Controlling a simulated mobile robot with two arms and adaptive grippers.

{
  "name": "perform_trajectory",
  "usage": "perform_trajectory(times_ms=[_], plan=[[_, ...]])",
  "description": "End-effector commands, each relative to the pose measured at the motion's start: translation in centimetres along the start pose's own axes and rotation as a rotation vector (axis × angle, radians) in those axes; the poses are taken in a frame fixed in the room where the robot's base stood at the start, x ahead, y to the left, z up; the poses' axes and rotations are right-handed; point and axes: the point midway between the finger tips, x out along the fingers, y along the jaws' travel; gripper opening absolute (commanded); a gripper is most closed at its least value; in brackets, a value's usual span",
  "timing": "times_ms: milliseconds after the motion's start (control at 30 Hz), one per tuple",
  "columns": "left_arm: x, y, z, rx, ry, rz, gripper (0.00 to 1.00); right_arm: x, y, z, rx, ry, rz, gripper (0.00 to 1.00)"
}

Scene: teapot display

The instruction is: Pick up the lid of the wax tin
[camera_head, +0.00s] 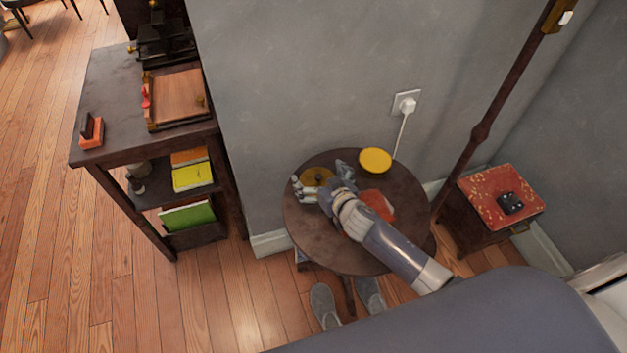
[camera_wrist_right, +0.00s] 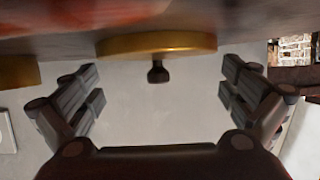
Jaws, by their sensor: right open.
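A round gold lid (camera_head: 316,175) with a dark knob lies on the small round table, toward its back left. It also shows in the wrist view as a gold disc (camera_wrist_right: 120,46), with its dark knob (camera_wrist_right: 158,72) pointing into the space between my fingers. My right gripper (camera_head: 321,179) is open, its fingers spread on either side of the lid, and I see no contact. A round tin with a yellow top face (camera_head: 375,160), seemingly the wax tin, stands to the right of the lid at the table's back edge. My left gripper is not in view.
The dark round table (camera_head: 325,248) also bears a red-orange item (camera_head: 379,204), partly hidden by my right arm. The grey wall, with a plugged-in socket (camera_head: 405,103), is close behind. A dark shelf unit (camera_head: 110,90) stands left. A red-topped side table (camera_head: 490,190) stands right.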

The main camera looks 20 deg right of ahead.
Motion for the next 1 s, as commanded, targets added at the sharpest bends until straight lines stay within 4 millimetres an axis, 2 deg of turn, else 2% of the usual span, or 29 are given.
perform_trajectory(times_ms=[67, 200, 233, 333, 367, 667, 767, 933, 1000], plan=[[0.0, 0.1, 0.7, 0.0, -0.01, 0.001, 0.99, 0.0, 0.0, 0.0, 0.0, 0.0, 0.0, 1.0], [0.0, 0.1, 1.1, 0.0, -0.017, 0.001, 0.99, 0.0, 0.0, 0.0, 0.001, 0.0, 0.0, 0.7], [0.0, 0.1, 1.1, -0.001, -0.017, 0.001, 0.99, 0.0, 0.0, 0.0, 0.001, 0.0, 0.0, 0.68], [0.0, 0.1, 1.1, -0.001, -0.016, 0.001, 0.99, 0.0, 0.0, 0.0, 0.001, 0.0, 0.001, 0.68], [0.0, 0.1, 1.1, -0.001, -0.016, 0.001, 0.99, 0.0, 0.0, 0.0, 0.001, 0.0, 0.0, 0.64], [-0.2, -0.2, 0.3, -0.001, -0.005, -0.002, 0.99, -0.2, 0.0, -0.4, 0.001, 0.0, 0.001, 0.64], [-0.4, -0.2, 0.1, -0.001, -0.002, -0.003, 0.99, -0.5, 0.1, -1.1, 0.001, 0.001, 0.001, 0.64], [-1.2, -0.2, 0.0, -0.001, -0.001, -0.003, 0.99, -1.6, 0.0, -3.9, 0.001, 0.004, -0.001, 0.64], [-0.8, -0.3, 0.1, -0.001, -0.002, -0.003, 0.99, -2.8, -0.7, -2.5, 0.004, -0.005, -0.002, 0.64]])
